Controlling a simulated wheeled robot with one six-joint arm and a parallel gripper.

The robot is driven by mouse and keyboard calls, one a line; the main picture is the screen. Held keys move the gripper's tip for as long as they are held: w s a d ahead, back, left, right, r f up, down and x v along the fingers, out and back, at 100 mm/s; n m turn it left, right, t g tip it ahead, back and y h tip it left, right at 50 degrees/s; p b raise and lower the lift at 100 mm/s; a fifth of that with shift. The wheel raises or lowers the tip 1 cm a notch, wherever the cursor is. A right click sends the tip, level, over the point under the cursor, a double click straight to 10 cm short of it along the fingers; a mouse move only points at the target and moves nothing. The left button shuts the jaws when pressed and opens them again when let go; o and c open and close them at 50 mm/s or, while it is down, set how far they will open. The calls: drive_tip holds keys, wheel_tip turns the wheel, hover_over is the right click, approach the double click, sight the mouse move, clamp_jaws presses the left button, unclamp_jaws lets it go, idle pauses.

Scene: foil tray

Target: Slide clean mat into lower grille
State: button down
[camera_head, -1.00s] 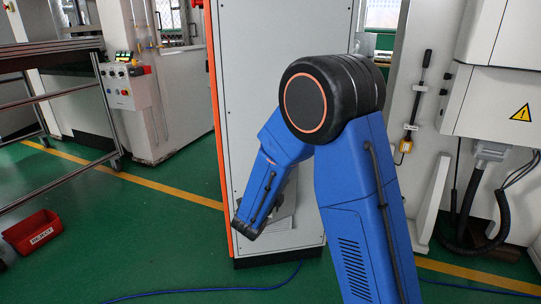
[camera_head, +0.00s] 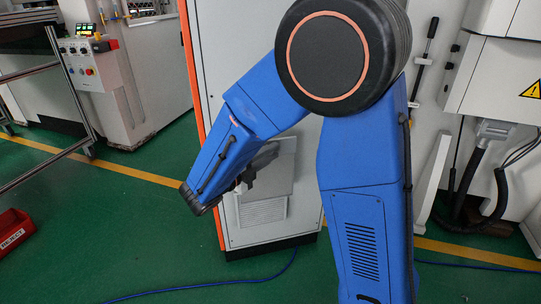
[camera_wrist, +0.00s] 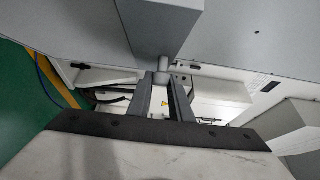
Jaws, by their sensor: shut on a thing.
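In the head view, the lower grille (camera_head: 262,213) is a slatted panel low on the grey cabinet (camera_head: 242,60). My dark gripper (camera_head: 262,162) is partly hidden behind my blue forearm, in front of the panel's upper part. I cannot tell there whether the mat touches the grille.
A red reject bin (camera_head: 13,236) lies on the green floor at left. A blue cable (camera_head: 275,275) crosses the floor before the cabinet. A wall unit with hoses (camera_head: 500,90) is at right.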

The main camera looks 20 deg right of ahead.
drive_tip(key=shift+w+d, duration=0.15)
drive_tip(key=shift+w, duration=4.9)
drive_tip(key=shift+f, duration=2.05)
